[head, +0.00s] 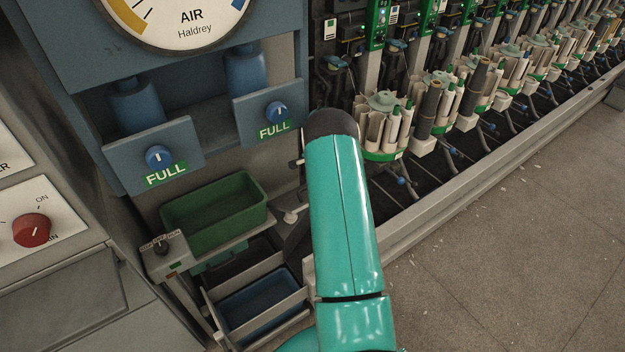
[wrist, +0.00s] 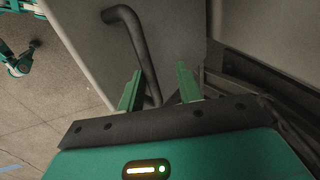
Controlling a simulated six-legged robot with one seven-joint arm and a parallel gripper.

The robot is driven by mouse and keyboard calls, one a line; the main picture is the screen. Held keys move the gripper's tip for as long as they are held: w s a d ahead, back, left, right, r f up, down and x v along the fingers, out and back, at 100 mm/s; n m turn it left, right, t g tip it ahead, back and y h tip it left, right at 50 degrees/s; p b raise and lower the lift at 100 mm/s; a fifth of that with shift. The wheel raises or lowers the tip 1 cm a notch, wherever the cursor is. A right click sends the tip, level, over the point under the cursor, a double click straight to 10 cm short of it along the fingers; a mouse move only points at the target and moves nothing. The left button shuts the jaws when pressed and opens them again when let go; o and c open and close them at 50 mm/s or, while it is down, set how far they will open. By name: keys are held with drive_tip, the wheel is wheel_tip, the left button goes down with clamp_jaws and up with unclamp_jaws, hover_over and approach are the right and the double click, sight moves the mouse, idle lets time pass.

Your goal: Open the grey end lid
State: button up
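A grey panel that looks like the end lid (wrist: 178,32) fills the upper middle of the wrist view. A dark, bent bar handle (wrist: 142,48) stands out from it. My gripper (wrist: 159,68) has its two green fingers spread, one on each side of the handle's lower part in the picture. A gap shows between the handle and the right finger. I cannot tell how deep the handle lies between the fingers. In the head view my gripper is hidden behind my teal arm, and I cannot make out the lid there.
A green bin (head: 215,215) and a blue bin (head: 262,302) stand left of my arm. A small switch box (head: 165,253) is beside them. The winder row (head: 440,100) runs back to the right. Clear floor (head: 510,250) lies at the right.

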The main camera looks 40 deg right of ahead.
wheel_tip(320, 180, up, 14)
drive_tip(key=s, duration=0.2)
drive_tip(key=shift+s+f, duration=0.2)
drive_tip(key=shift+s, duration=0.15)
drive_tip(key=shift+s+a, duration=0.1)
drive_tip(key=shift+s, duration=0.05)
idle(0.5)
